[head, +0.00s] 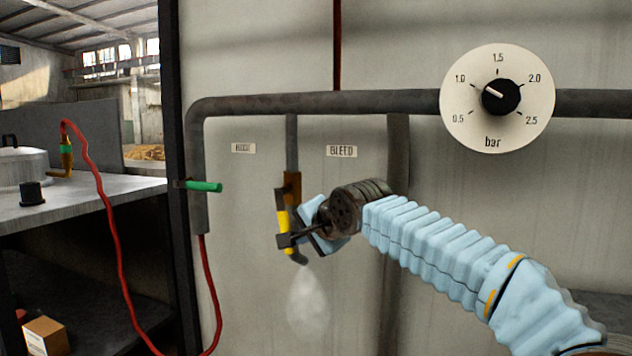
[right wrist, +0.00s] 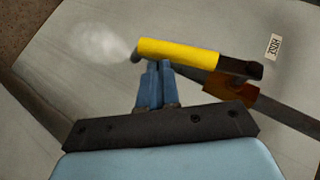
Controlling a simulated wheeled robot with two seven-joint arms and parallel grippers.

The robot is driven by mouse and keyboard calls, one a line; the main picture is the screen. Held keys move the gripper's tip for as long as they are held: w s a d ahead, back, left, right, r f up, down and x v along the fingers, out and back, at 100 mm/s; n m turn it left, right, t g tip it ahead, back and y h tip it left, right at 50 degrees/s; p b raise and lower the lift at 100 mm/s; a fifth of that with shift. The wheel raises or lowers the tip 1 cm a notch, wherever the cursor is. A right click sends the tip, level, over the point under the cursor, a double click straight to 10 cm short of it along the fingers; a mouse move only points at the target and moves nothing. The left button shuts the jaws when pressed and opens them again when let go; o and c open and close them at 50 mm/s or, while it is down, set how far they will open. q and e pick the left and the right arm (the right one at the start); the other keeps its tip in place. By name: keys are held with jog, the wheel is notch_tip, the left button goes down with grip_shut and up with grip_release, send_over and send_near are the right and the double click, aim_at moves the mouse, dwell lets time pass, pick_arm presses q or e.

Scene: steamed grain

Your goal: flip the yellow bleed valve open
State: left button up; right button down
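The yellow bleed valve handle (head: 283,222) hangs down along its brown valve body (head: 292,184), below the BLEED label (head: 341,151). In the right wrist view the yellow handle (right wrist: 190,53) lies across the top, just beyond my fingertips. A white steam plume (head: 307,300) comes out below the valve's outlet. My right gripper (head: 287,240) is at the handle's lower part. In the right wrist view its blue fingers (right wrist: 159,66) are together, with their tips against or very near the handle's side, not around it. I cannot tell contact for certain. My left gripper is out of view.
A green-handled valve (head: 204,186) sits on the left pipe, with a red hose (head: 210,290) below. A bench (head: 80,200) with a pot (head: 22,165) stands at left.

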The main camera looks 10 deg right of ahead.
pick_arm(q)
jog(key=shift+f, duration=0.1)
pick_arm(e)
jog(key=shift+w+a+f, duration=0.5)
jog(key=shift+a+f, duration=0.15)
jog(key=shift+a, duration=0.15)
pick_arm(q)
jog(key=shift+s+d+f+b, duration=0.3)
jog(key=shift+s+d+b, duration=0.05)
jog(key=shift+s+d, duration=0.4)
pick_arm(e)
jog(key=s+d, duration=0.7)
jog(key=s, duration=0.4)
jog(key=shift+d, duration=0.35)
jog(key=shift+w, duration=0.1)
